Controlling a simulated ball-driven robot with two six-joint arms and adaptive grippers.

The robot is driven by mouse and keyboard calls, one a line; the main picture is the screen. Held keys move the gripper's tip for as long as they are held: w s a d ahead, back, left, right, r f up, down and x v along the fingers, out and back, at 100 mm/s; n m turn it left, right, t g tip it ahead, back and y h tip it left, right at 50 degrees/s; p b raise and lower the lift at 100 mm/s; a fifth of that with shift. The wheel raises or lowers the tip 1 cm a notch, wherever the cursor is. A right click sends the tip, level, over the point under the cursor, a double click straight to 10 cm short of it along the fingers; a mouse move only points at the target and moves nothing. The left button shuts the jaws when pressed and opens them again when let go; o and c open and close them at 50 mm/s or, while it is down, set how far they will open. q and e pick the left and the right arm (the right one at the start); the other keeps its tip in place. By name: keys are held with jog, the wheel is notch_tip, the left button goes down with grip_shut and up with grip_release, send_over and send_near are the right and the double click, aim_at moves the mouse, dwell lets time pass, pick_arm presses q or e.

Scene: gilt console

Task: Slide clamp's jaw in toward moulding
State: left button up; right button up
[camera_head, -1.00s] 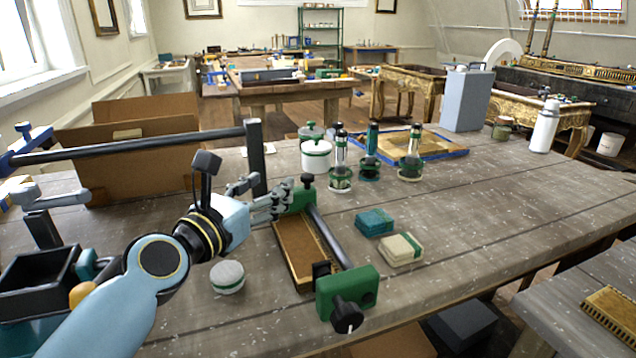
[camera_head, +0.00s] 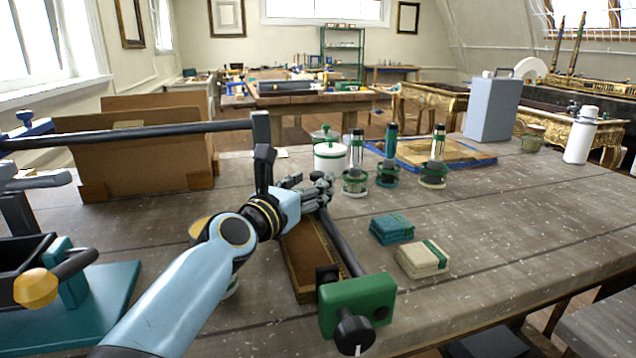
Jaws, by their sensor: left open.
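The green bar clamp (camera_head: 357,303) lies on the workbench with its black screw knob toward me and its dark bar running away from me. A brown wooden moulding (camera_head: 305,262) with a gilt edge lies along the bar's left side. My left gripper (camera_head: 318,190) is open at the far end of the clamp, over the far end of the moulding. It hides the clamp's far green jaw, and I cannot tell whether the fingers touch it. My right gripper is not in view.
Teal pads (camera_head: 391,229) and cream pads (camera_head: 424,258) lie right of the clamp. A white lidded jar (camera_head: 330,158) and several glass brush holders stand behind the gripper. A cardboard box (camera_head: 140,160) stands at the left.

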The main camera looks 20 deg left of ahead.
aim_at(318, 173)
pick_arm(q)
jog(key=shift+w+d+b, duration=0.15)
jog(key=shift+w, duration=0.6)
jog(key=shift+w+d+b, duration=0.15)
jog(key=shift+w, duration=0.6)
jog(key=shift+c, duration=0.3)
